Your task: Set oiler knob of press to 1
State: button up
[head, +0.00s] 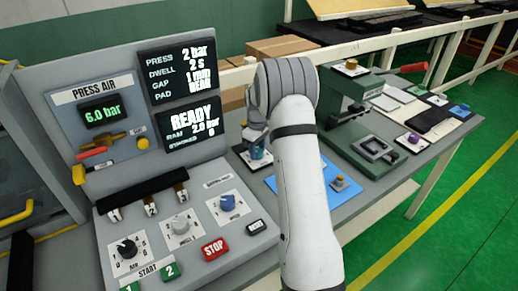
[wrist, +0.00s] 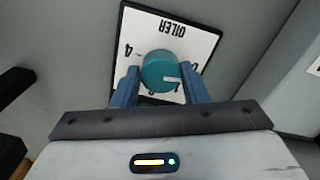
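The oiler knob (wrist: 160,72) is a round teal knob on a white plate (wrist: 200,40) marked OILER, which appears upside down in the wrist view. A pale pointer line on the knob points to the right in that view. A 4 shows at upper left of the plate, and a partly hidden digit lies at the right. My gripper (wrist: 160,80) has its two blue fingers against opposite sides of the knob, with no clear gap. In the head view, the knob (head: 259,153) is small beside my arm.
A green hand press (head: 345,95) stands on the bench at right. A blue mat (head: 285,185) lies beside my arm.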

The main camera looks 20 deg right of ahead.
jog(key=c, duration=0.4)
jog(key=shift+d, duration=0.2)
jog(key=shift+c, duration=0.6)
jog(key=shift+a, duration=0.15)
jog(key=shift+m, duration=0.4)
jog(key=m+b, duration=0.1)
jog(key=m, duration=0.2)
jog(key=shift+b, duration=0.3)
jog(key=m+b, duration=0.1)
jog(key=m, duration=0.4)
jog(key=shift+m, duration=0.4)
jog(key=shift+r, duration=0.1)
